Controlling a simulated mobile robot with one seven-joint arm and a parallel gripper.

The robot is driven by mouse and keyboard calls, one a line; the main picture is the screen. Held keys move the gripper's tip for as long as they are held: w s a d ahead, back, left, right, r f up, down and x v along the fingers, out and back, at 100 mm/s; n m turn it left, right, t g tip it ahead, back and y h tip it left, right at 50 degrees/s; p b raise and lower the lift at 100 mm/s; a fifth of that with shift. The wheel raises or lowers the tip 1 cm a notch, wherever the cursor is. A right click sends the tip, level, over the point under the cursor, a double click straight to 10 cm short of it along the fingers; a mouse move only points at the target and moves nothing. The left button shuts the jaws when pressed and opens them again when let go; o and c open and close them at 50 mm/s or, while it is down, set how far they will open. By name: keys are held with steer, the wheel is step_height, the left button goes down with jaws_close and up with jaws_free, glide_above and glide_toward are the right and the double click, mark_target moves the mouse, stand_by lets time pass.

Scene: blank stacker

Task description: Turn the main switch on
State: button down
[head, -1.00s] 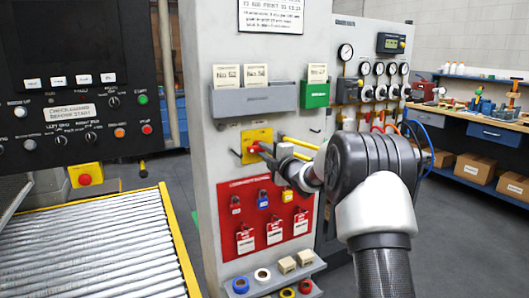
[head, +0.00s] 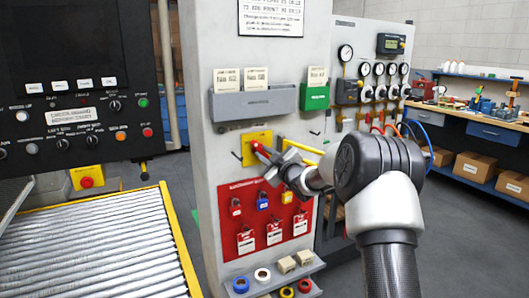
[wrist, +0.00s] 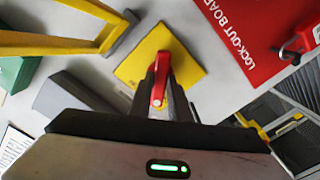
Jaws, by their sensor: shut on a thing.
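The main switch is a yellow square plate (head: 247,158) with a red handle (head: 259,147), on the grey panel above the red lock-out board. My gripper (head: 268,156) is at the switch, its fingers closed on the red handle. In the wrist view the red handle (wrist: 159,84) stands between my fingertips (wrist: 160,92), in front of the yellow plate (wrist: 188,62). My fingers hide part of the handle and plate, and I cannot read any on or off mark.
The red lock-out board (head: 272,243) with padlocks and tags is just below the switch. A grey card holder (head: 250,107) and a green one (head: 315,96) are above. A yellow bar (head: 303,146) is close on the right. A roller conveyor (head: 95,245) lies at left.

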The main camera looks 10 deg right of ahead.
steer(key=m+p, duration=0.1)
steer(key=m, duration=0.2)
steer(key=shift+m, duration=0.3)
steer(key=shift+m+p, duration=0.85)
steer(key=shift+m, duration=0.95)
steer(key=c, duration=1.6)
jaws_free()
steer(key=shift+c, duration=0.2)
steer(key=p+v, duration=0.1)
steer(key=v, duration=1.6)
steer(key=shift+s, duration=0.2)
